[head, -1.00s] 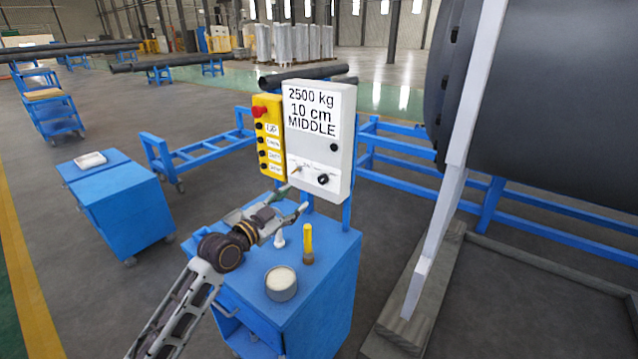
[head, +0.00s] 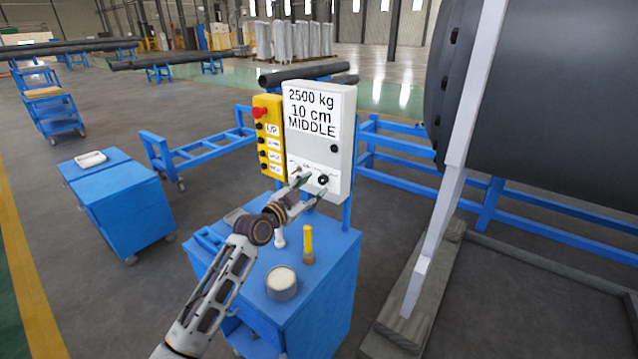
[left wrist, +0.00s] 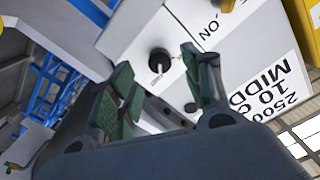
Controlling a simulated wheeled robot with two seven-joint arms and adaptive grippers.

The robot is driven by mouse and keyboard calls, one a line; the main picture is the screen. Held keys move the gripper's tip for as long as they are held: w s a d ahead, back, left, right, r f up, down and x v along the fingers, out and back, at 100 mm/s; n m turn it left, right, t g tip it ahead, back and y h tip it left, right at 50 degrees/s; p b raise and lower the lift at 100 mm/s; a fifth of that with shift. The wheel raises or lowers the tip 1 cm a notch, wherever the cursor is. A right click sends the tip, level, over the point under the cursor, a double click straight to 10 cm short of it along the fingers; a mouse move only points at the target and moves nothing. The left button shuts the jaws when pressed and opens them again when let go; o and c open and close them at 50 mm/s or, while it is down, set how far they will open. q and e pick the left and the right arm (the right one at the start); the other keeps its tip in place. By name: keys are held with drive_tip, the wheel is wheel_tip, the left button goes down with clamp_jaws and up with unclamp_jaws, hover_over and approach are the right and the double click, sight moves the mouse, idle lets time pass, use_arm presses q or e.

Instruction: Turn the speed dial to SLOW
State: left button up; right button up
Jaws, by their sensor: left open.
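The speed dial (head: 323,180) looks like a small black round knob low on the front of a white control box (head: 341,140). In the left wrist view the knob (left wrist: 159,57) shows a pale pointer line. The box's sign reads 2500 kg, 10 cm, MIDDLE. My left gripper (head: 312,187) is open in front of the lower panel. In the left wrist view its green-padded fingers (left wrist: 157,75) stand on either side of the knob; I cannot tell whether they touch it. The small print around the knob is unreadable. My right gripper is not in view.
A yellow button pendant (head: 268,140) with a red knob hangs at the box's left. Below, a blue cart (head: 325,270) carries a round tin (head: 281,284), a yellow-handled tool (head: 308,245) and a small white item. A big dark shell (head: 560,100) stands at right.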

sight(321, 181)
use_arm(q)
drive_tip(key=shift+x, duration=2.05)
drive_tip(key=c, duration=1)
